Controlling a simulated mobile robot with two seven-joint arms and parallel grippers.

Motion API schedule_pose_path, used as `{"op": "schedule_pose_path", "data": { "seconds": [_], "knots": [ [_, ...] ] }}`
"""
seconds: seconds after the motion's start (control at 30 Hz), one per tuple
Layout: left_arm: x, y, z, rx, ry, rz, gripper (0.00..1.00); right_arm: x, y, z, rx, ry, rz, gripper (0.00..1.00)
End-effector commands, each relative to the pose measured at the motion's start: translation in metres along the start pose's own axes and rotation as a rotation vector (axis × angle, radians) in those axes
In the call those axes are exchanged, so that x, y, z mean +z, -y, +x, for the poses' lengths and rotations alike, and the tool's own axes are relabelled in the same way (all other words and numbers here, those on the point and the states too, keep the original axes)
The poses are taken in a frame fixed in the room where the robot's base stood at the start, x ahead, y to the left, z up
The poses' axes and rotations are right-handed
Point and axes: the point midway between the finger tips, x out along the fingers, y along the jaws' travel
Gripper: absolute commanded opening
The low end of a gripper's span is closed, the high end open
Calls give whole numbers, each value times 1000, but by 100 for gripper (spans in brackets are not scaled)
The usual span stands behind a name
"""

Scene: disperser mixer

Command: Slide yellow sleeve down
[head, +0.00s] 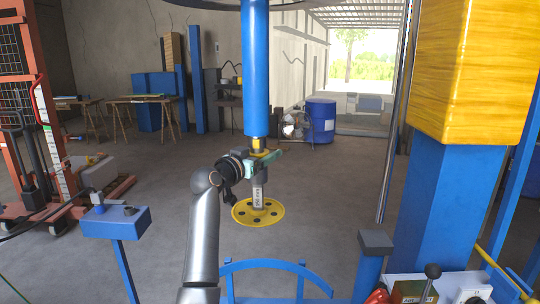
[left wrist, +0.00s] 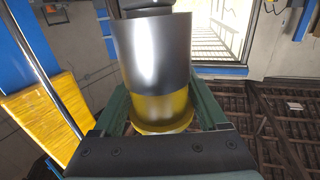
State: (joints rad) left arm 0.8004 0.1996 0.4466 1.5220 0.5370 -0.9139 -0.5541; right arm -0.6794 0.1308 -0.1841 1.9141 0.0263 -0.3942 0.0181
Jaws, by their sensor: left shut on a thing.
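The yellow sleeve (head: 259,144) sits around the mixer shaft, just below the blue shaft housing (head: 256,70). In the left wrist view the sleeve (left wrist: 162,108) has a wider yellow flange at its lower edge and a bare steel cylinder (left wrist: 152,50) above it. My left gripper (head: 264,162) is shut on the sleeve, with a green finger on each side; the gripper also shows in the left wrist view (left wrist: 161,112). In the head view the gripper hides part of the sleeve. A yellow disc with holes (head: 269,220) is at the shaft's lower end. My right gripper is out of view.
A blue curved guard (head: 270,265) is in front, below the disc. A blue column (head: 447,215) with a yellow block (head: 478,70) stands at right. A blue control box (head: 116,221) on a post is at left. Open floor lies behind the disc.

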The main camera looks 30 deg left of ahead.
Motion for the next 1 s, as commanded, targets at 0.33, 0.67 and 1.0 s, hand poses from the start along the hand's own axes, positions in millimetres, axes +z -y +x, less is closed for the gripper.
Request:
{"op": "schedule_pose_path", "data": {
  "seconds": [0.33, 0.67, 1.0],
  "knots": [
    [8, 6, 0, 4, 7, -1, 0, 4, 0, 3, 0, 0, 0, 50],
    [8, 6, 0, 4, 8, -1, 84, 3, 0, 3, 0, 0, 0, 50],
    [6, 8, -8, 0, 1, 1, 84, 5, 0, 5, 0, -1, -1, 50]
  ]
}}
